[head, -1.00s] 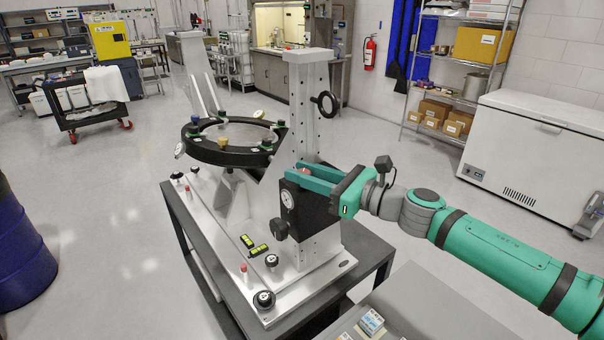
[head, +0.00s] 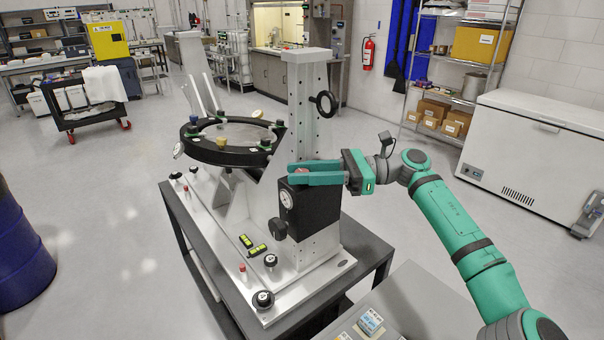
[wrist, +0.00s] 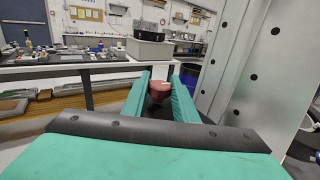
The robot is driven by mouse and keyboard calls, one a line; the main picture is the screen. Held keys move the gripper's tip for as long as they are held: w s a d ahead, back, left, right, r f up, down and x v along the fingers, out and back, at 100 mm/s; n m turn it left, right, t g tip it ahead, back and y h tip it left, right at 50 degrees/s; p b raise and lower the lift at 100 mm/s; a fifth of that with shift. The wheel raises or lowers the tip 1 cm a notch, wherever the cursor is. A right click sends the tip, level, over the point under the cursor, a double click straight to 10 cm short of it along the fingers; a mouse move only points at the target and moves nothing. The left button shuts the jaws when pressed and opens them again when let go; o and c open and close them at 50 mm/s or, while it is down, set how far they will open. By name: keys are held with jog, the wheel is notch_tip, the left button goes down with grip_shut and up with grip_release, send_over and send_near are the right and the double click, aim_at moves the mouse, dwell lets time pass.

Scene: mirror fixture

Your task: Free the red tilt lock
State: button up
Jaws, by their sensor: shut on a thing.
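The red tilt lock (head: 301,171) sits on top of the black block with a dial (head: 307,210), beside the metal upright of the mirror fixture (head: 306,110). Its red knob also shows in the wrist view (wrist: 160,88), between my two green fingers. My gripper (head: 290,173) reaches in from the right, roughly level, and is shut on the red tilt lock. The fingers hide part of the knob in the head view. The round mirror in its black ring (head: 232,140) stands left of the upright.
A black handwheel (head: 326,104) sticks out of the upright above my gripper. A dark knob (head: 279,229) juts from the block's lower left. Open floor lies to the right, before the white chest freezer (head: 530,150).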

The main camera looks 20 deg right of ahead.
jog(key=shift+s+r+g, duration=0.1)
jog(key=shift+g, duration=0.2)
jog(key=o, duration=1.1)
jog(key=shift+a, duration=0.1)
jog(key=shift+c, duration=0.2)
jog(key=shift+d, duration=0.55)
jog(key=s+d, duration=0.2)
jog(key=d, duration=0.7)
jog(key=shift+d, duration=0.3)
